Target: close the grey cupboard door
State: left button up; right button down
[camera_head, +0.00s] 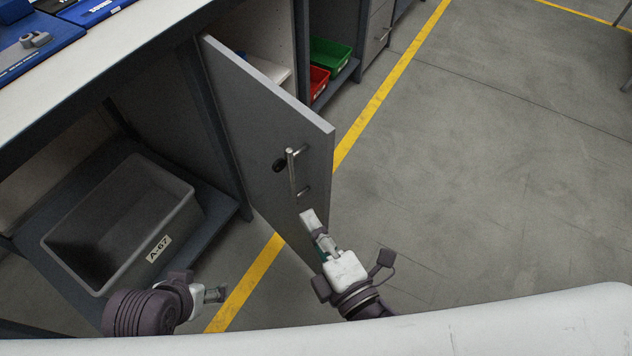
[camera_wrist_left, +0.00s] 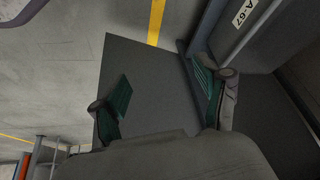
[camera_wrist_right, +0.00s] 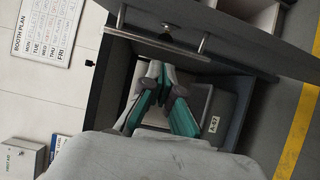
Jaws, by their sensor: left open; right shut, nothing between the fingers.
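The grey cupboard door (camera_head: 262,120) stands wide open in the head view, swung out from the bench front. Its metal bar handle (camera_head: 292,172) is on the face towards the left. My right gripper (camera_head: 309,219) is shut and empty, in front of the door's lower part near its free edge; I cannot tell whether it touches. In the right wrist view the door (camera_wrist_right: 245,35) and its handle (camera_wrist_right: 160,43) lie beyond the closed fingertips (camera_wrist_right: 163,82). My left gripper (camera_head: 218,295) is low, left of the door. In the left wrist view its fingers (camera_wrist_left: 162,98) are spread and empty.
A grey bin (camera_head: 165,215) labelled A-67 sits on the low shelf left of the door. Green (camera_head: 330,55) and red (camera_head: 318,82) bins stand on a shelf beyond it. The white bench top (camera_head: 110,50) runs above. Floor right of the yellow line (camera_head: 385,90) is clear.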

aim_at(317, 188)
pick_arm(q)
jog(key=shift+s+a+r+g+p, duration=0.15)
jog(key=shift+s+g, duration=0.1)
jog(key=shift+s, duration=0.2)
jog(key=shift+s+a+f+g+p, duration=0.1)
jog(key=shift+s+g+p, duration=0.1)
jog(key=shift+s, duration=0.25)
jog(key=shift+s+a+r+g+p, duration=0.15)
jog(key=shift+s+g, duration=0.1)
jog(key=shift+s, duration=0.2)
pick_arm(e)
jog(key=shift+w+d, duration=0.2)
jog(key=shift+w, duration=0.95)
jog(key=shift+w+d, duration=0.25)
jog(key=shift+w, duration=0.9)
jog(key=shift+w+d, duration=0.2)
jog(key=shift+w, duration=0.95)
jog(key=shift+d, duration=0.1)
